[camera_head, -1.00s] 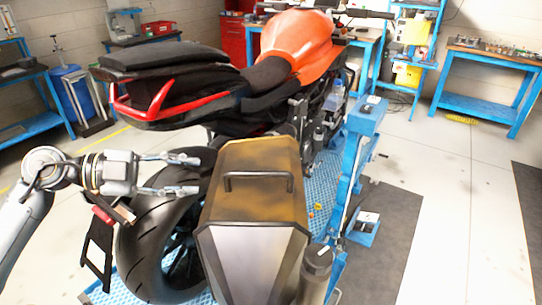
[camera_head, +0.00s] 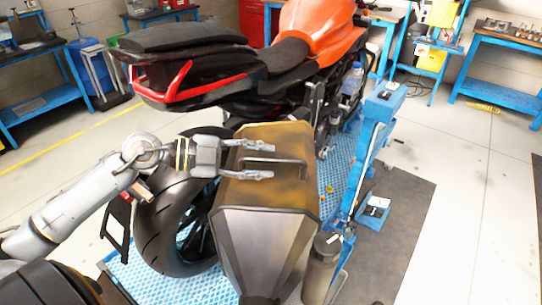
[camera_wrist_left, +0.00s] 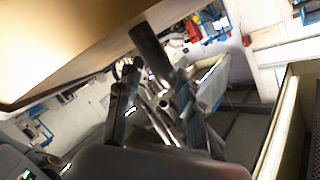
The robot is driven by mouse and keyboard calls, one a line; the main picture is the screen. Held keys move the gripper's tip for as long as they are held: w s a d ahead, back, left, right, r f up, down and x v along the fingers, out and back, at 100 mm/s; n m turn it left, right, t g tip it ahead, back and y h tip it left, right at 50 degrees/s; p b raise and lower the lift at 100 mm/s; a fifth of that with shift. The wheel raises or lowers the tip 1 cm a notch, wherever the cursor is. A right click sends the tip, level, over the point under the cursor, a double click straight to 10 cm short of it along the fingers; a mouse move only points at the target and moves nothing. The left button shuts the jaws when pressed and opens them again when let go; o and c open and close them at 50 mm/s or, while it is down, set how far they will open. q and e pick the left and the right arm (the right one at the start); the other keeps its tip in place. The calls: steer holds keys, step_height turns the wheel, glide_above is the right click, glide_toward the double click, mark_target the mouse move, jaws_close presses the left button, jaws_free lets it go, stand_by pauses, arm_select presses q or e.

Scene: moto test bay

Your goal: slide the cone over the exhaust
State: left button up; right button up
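A large tapered box (camera_head: 258,243), with a grey front, brown-gold top and black bar handle (camera_head: 285,162), stands beside the motorcycle's rear wheel. It may be the cone, but I cannot tell. My left gripper (camera_head: 271,160) is open; its two fingers reach over the box top, one on each side of the handle's left end. In the left wrist view, the gold-brown box surface (camera_wrist_left: 70,45) is close above the open fingers. A dark grey cylinder (camera_head: 320,268) stands right of the box; I cannot tell whether it is the exhaust. My right gripper is out of view.
The orange and black motorcycle (camera_head: 317,38) stands on a blue lift platform (camera_head: 338,172). The rear tyre (camera_head: 168,225) is close below my left gripper. A blue lift post (camera_head: 372,135) rises on the right. Blue benches stand behind.

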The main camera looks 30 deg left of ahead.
arm_select(q)
steer(key=shift+p+x, duration=0.3)
steer(key=shift+x, duration=1.05)
jaws_close()
